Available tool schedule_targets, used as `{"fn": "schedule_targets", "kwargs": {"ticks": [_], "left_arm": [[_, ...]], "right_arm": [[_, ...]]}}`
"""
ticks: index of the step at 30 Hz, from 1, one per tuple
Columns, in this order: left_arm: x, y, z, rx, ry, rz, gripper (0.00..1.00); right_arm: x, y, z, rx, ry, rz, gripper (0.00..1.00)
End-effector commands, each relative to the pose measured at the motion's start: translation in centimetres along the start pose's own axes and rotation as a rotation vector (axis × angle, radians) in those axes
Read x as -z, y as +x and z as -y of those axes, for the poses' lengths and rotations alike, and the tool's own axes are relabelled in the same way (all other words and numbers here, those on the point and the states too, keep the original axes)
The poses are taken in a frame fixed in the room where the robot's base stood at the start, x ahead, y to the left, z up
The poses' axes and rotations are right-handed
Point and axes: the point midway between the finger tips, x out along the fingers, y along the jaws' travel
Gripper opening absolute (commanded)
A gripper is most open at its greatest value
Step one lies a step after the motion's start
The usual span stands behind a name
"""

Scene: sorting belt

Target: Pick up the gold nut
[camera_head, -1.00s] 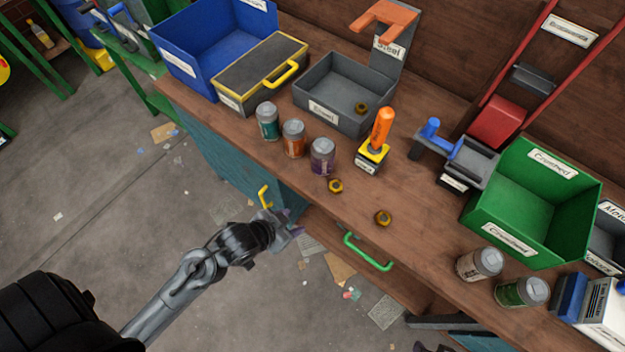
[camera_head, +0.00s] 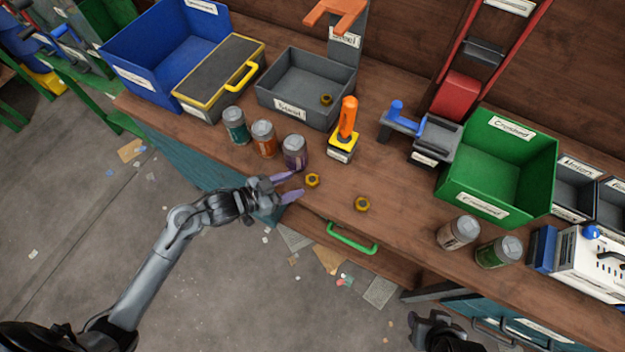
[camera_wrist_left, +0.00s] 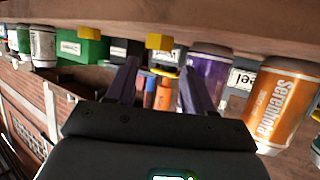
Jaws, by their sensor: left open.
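Two gold nuts lie on the wooden bench near its front edge: a nearer gold nut (camera_head: 312,180) and another gold nut (camera_head: 362,204) to its right. A third gold nut (camera_head: 326,99) lies in the grey bin. My left gripper (camera_head: 295,187) is open and empty at the front edge, its purple fingers pointing at the nearer nut, just left of it and apart from it. The upside-down left wrist view shows one gold nut (camera_wrist_left: 160,41) ahead of the gap between the fingers (camera_wrist_left: 160,85).
A purple can (camera_head: 295,152) stands close behind the left fingers, with orange (camera_head: 263,138) and teal (camera_head: 236,125) cans beside it. An orange-handled block (camera_head: 342,147) stands behind the nuts. A green bin (camera_head: 480,201) and two cans stand right. Bench surface around the nuts is clear.

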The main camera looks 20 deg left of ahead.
Motion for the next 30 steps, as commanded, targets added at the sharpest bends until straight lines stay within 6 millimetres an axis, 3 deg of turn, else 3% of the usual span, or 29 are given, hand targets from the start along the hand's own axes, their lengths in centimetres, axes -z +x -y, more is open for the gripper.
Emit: {"fn": "schedule_targets", "kwargs": {"ticks": [8,18,28,30], "left_arm": [[-0.1,1.7,-0.1,0.001,-0.001,0.0,0.52],[-0.3,5.7,-0.3,0.002,-0.001,0.0,0.52],[-0.2,6.3,-0.3,0.002,0.001,0.001,0.52],[-0.2,6.3,-0.3,0.002,0.001,0.001,0.45]], "right_arm": [[-0.1,0.5,0.1,0.001,0.001,0.0,0.43],[-0.6,1.7,0.1,0.0,0.0,0.0,0.43],[-0.6,1.8,-0.1,-0.004,-0.006,0.001,0.43],[-0.6,1.8,-0.1,-0.004,-0.006,0.001,0.43]]}}
